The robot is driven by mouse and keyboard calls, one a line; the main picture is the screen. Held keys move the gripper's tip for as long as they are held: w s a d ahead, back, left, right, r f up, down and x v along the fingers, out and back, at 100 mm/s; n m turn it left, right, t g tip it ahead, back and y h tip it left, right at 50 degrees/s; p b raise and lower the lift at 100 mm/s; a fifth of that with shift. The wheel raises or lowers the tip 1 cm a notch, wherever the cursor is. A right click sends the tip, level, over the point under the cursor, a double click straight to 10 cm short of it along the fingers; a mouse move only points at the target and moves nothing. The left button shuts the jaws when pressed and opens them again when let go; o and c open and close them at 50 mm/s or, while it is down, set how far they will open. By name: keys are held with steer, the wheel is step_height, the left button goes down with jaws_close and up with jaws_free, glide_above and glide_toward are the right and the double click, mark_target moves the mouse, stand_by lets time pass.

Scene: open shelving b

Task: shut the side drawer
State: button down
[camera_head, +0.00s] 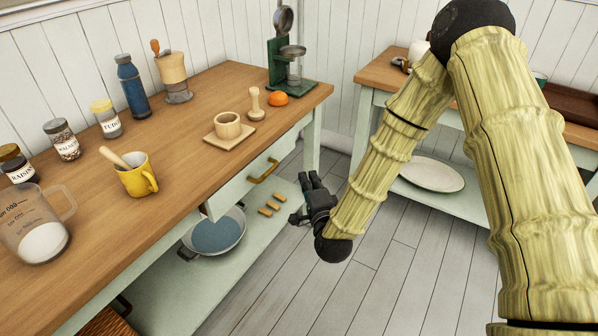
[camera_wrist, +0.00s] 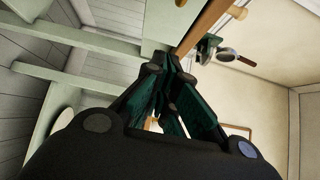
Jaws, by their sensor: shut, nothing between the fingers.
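The side drawer (camera_head: 241,184) has a pale green front with a brass handle (camera_head: 263,171), under the wooden worktop on the counter's right side. Its front stands out a little from the counter at the near end; how far it is open I cannot tell. My gripper (camera_head: 309,180) is shut and empty, to the right of the handle and apart from it, beside the counter's open side. In the wrist view its dark green fingers (camera_wrist: 172,72) are together, with a pale green panel (camera_wrist: 157,22) beyond them that may be the drawer front.
A yellow mug (camera_head: 136,176), a wooden cup on a board (camera_head: 228,128) and several jars stand on the worktop (camera_head: 185,150). A pan (camera_head: 214,237) sits on the lower shelf. A second table (camera_head: 380,72) is at the right. Floor between is clear.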

glide_toward(286, 145)
steer(key=w+d, duration=0.2)
steer(key=d, duration=0.1)
steer(key=shift+w+a+f, duration=0.1)
steer(key=shift+w+a, duration=0.6)
steer(key=shift+a, duration=0.15)
steer(key=shift+w+a+f, duration=0.1)
steer(key=shift+w+a, duration=0.6)
steer(key=shift+a, duration=0.2)
steer(key=shift+w, duration=0.1)
